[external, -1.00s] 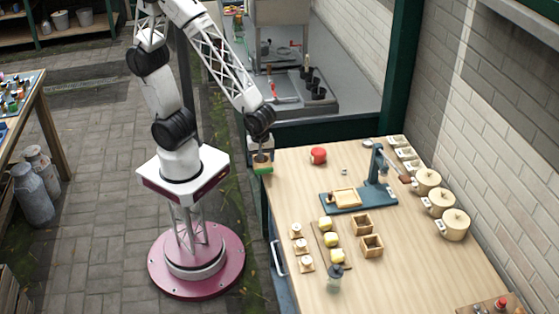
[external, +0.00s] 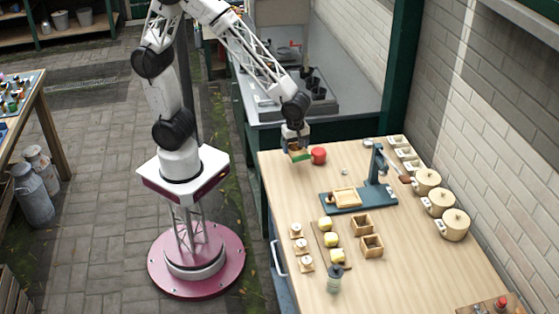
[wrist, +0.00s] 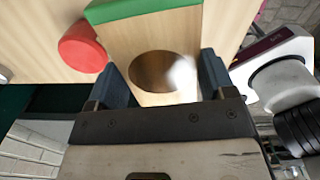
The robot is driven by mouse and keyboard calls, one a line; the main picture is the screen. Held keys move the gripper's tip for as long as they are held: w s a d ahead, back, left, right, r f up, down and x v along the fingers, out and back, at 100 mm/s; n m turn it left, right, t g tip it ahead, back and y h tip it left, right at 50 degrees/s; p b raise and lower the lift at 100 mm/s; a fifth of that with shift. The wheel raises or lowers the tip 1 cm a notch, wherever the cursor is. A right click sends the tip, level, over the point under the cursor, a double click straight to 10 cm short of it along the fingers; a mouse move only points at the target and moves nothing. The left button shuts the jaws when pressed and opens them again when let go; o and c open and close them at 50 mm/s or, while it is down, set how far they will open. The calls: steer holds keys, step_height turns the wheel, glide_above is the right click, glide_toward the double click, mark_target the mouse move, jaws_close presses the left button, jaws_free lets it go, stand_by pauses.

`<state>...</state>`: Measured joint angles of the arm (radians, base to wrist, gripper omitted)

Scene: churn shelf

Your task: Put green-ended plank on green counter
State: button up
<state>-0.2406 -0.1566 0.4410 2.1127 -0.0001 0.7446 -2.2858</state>
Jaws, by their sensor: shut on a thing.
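My gripper (external: 297,146) is shut on a light wooden plank (external: 293,151) with a green end, over the far left corner of the wooden worktop (external: 300,200). In the wrist view the plank (wrist: 200,35) lies between the two dark fingers of my gripper (wrist: 163,80). It has a round dark hole, and its green end (wrist: 135,10) points away from the gripper. I cannot tell whether the plank touches the worktop. A counter with a grey top (external: 355,100) and a dark green front (external: 335,131) stands behind the worktop.
A red round object (external: 319,155) is close to the right of the plank. A blue press (external: 375,180) stands farther right, with lidded pots (external: 427,183) beyond it. Yellow pieces (external: 331,240) and small wooden boxes (external: 372,246) lie nearer. Black cups (external: 313,84) stand on the grey top.

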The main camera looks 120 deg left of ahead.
steer(key=w+a+r+n, duration=0.1)
steer(key=w+a, duration=0.1)
steer(key=a, duration=0.9)
steer(key=w+a+r+n, duration=0.1)
steer(key=w+a+n, duration=0.15)
steer(key=a, duration=0.75)
steer(key=w+a+r, duration=0.2)
steer(key=w+a, duration=0.1)
steer(key=a, duration=0.8)
steer(key=s+a+n, duration=0.1)
steer(key=s+a, duration=0.2)
steer(key=a, duration=0.7)
steer(key=s+a+n, duration=0.1)
steer(key=s+a, duration=0.3)
steer(key=a, duration=0.7)
steer(key=s+a+n, duration=0.1)
steer(key=s+a, duration=0.2)
steer(key=a, duration=0.7)
steer(key=shift+s+a+r, duration=0.35)
steer(key=shift+n, duration=0.25)
glide_above(356, 95)
steer(key=shift+s+a+f, duration=0.1)
steer(key=shift+a+f, duration=0.05)
steer(key=shift+f, duration=2.35)
steer(key=shift+f, duration=2.5)
